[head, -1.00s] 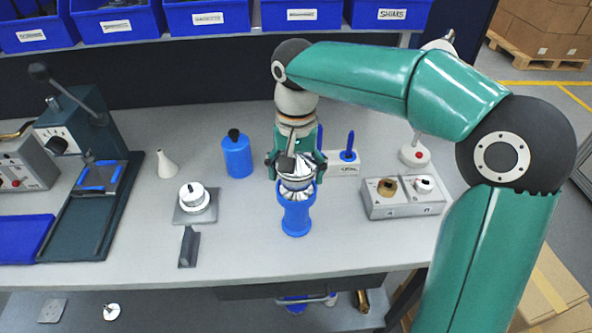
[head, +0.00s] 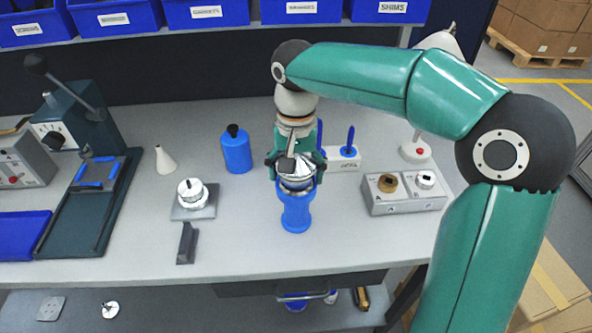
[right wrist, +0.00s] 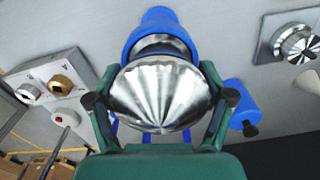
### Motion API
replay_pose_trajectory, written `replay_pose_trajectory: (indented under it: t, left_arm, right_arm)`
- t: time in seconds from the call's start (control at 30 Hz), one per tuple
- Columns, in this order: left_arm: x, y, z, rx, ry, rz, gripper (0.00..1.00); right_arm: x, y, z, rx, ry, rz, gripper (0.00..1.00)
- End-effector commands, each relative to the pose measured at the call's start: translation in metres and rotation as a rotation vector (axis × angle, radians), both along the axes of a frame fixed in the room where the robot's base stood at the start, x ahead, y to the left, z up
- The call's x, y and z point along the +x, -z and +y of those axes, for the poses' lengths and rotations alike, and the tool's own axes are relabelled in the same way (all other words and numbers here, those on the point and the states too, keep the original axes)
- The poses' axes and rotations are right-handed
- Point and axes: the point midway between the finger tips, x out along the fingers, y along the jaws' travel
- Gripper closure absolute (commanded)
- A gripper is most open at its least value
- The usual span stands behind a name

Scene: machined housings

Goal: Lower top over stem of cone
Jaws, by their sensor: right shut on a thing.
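A silver metal top (right wrist: 160,92) with a fluted, domed face is between the fingers of my right gripper (head: 295,175). In the right wrist view, the gripper (right wrist: 161,98) is shut on its sides. A blue stand (head: 296,214) is upright directly under it in the head view. In the right wrist view the stand's blue rim (right wrist: 152,30) and a metal edge inside it show just beyond the top. The cone and its stem are hidden by the top and gripper, so I cannot tell whether they touch. My left gripper is not in view.
A grey box (head: 404,202) with two knobs is to the right.

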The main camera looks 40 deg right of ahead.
Motion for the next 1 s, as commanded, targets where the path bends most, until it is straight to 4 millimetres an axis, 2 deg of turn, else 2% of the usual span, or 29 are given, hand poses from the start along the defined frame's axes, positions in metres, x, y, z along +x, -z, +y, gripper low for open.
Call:
replay_pose_trajectory:
  t: [0.4, 0.43, 0.53, 0.87, 1.0]
  left_arm:
    - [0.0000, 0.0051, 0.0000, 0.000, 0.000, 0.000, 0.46]
    - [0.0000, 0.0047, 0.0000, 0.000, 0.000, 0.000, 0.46]
    - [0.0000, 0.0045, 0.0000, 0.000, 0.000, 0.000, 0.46]
    - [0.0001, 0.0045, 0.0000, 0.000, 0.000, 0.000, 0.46]
    - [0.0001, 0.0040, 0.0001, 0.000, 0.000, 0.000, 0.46]
  right_arm:
    - [0.0001, 0.0067, -0.0001, 0.000, 0.000, 0.000, 0.63]
    - [0.0001, 0.0062, -0.0001, 0.000, 0.000, 0.000, 0.16]
    - [0.0001, 0.0062, -0.0001, 0.000, 0.000, 0.000, 0.00]
    - [0.0000, 0.0062, 0.0000, 0.000, 0.000, 0.001, 0.00]
    - [0.0007, -0.0004, 0.0000, -0.001, 0.000, -0.002, 0.00]
